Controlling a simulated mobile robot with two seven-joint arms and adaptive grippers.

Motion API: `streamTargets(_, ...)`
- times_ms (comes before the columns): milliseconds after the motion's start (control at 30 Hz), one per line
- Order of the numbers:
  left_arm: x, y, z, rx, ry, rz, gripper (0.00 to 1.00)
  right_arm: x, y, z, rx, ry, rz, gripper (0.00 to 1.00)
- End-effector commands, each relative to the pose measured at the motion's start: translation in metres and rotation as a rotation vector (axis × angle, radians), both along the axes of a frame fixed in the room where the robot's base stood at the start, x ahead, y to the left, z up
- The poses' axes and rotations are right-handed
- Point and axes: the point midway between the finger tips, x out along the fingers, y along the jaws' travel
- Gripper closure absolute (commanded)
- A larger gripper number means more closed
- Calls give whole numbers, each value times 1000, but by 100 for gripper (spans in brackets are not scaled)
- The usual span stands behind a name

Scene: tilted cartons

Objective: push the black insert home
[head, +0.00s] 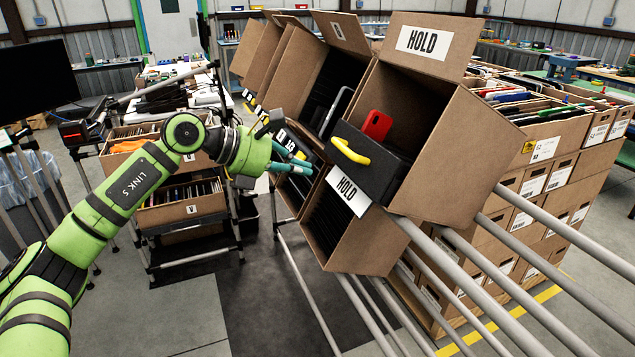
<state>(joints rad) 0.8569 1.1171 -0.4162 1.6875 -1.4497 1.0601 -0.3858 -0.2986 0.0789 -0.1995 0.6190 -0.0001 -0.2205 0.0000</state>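The black insert (372,172) has a yellow handle (350,151) on its front. It sits in the mouth of a tilted brown carton (460,150) marked HOLD, and its front part sticks out past the opening. A red item (377,125) stands upright behind the handle. My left gripper (311,165) is left of the insert, at the front of the tilted cartons. Its two teal fingers are apart with nothing seen between them. It appears clear of the yellow handle, though the depth gap is hard to judge. My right gripper is out of view.
More tilted cartons (310,60) stand in a row behind, on grey rails (480,275). A lower carton (350,235) with dark contents is below the insert. Stacked boxes (545,185) fill the right side. A shelf cart (190,205) stands behind my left arm.

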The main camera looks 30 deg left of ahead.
Motion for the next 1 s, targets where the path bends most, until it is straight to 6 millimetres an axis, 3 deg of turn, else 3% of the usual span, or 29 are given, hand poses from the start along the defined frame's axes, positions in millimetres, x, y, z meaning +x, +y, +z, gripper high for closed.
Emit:
streamTargets(33, -3, 3, 1, 2, -3, 2, 94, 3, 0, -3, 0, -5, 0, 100)
streamTargets(133, -5, 4, 5, 22, -22, -8, 54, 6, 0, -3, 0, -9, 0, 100)
streamTargets(167, -3, 3, 5, 42, -40, -19, 51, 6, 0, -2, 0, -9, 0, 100)
streamTargets(267, 8, -3, 5, 178, -165, -73, 51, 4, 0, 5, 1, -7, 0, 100)
streamTargets(500, 49, -18, 10, 761, -627, -238, 51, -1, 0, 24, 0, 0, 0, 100)
streamTargets(700, 67, -18, 16, 1153, -841, -307, 51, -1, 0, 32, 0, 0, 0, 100)
streamTargets(833, 73, -17, 17, 1257, -882, -322, 51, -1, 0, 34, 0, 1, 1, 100)
streamTargets(1000, 90, -22, 15, 1269, -887, -326, 51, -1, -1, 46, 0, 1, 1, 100)
